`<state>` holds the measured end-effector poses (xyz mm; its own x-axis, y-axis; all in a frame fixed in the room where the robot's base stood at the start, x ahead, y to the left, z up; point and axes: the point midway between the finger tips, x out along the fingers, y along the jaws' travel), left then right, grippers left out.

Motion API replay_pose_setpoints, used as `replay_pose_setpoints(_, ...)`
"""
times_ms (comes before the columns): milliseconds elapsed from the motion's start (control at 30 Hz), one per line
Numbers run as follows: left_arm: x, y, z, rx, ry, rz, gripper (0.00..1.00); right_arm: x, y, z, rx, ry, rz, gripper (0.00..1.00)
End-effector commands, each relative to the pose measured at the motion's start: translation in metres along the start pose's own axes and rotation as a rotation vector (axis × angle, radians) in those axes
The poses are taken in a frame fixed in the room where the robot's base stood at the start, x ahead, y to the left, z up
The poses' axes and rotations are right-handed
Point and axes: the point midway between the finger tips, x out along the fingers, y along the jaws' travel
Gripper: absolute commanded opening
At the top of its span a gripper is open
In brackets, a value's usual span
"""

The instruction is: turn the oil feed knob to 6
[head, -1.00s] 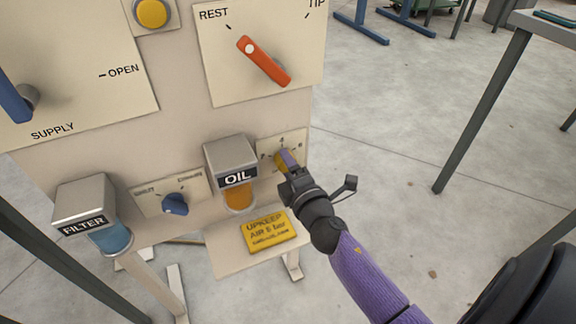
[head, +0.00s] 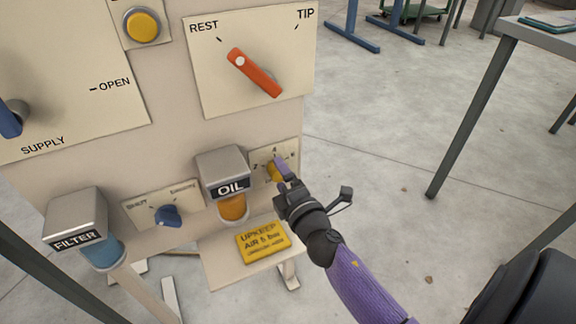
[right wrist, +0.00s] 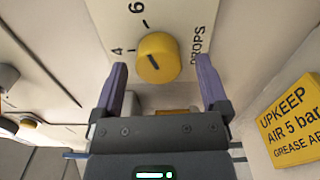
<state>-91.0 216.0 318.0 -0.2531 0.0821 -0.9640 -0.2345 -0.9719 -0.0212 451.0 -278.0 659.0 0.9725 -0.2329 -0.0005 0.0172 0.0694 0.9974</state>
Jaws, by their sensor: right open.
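The oil feed knob is a round yellow knob (right wrist: 158,57) with a dark line on its face, on a cream scale plate (right wrist: 193,18) marked 4, 6 and DROPS. The line seems to lie roughly toward the 4 side, but I cannot read its exact setting. My right gripper (right wrist: 161,62) is open, one purple finger on each side of the knob, with gaps showing. In the head view the right gripper (head: 281,168) partly covers the yellow knob (head: 273,173), right of the OIL unit (head: 222,165). My left gripper is not in view.
A yellow UPKEEP plate (head: 262,242) sits below the knob. A small blue knob (head: 168,216) and the FILTER unit (head: 75,218) are to the left. An orange lever (head: 256,73) is above. A grey-legged table (head: 480,110) stands right, with clear floor between.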

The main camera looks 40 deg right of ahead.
Motion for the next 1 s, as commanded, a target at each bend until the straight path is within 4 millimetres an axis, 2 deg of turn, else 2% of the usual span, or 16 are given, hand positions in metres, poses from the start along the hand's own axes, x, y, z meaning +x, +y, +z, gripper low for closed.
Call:
replay_pose_setpoints(300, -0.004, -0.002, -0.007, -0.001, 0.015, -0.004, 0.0, -0.072, -0.001, 0.0, 0.002, -0.004, -0.004, 0.95)
replay_pose_setpoints(400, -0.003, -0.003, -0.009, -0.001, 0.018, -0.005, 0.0, -0.086, -0.001, 0.0, 0.003, -0.003, -0.003, 0.95)
replay_pose_setpoints(533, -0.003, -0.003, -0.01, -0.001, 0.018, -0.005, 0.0, -0.093, 0.0, 0.001, 0.0, -0.002, -0.002, 0.95)
replay_pose_setpoints(1000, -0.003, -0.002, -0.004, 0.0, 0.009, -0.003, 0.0, -0.092, 0.0, 0.0, 0.0, -0.001, -0.001, 0.95)
